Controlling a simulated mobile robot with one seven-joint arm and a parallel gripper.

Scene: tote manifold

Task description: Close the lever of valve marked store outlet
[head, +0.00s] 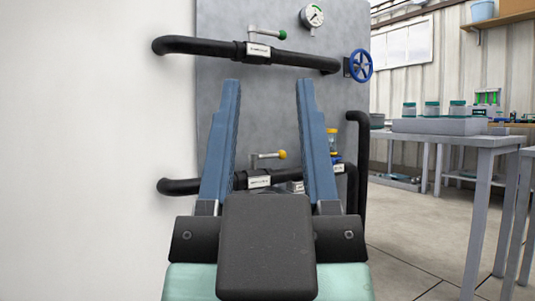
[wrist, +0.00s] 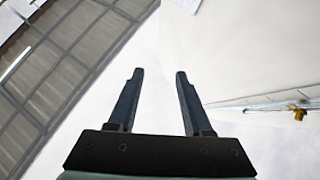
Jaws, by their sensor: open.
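In the head view, a grey panel (head: 215,110) carries two black pipes with lever valves. The upper valve has a green-tipped lever (head: 267,33) pointing right, roughly along its pipe, and a white label (head: 259,50). The label text is too small to read, so I cannot tell which is the store outlet. My gripper (head: 268,82) is open and empty, raised in front of the panel. It also shows open in the wrist view (wrist: 159,72), touching nothing.
A blue handwheel (head: 359,66) and a round gauge (head: 312,15) sit at the panel's upper right. A vertical black pipe (head: 362,150) runs down its right side. A grey table (head: 470,140) with jars stands at right. A plain white surface (head: 80,150) fills the left.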

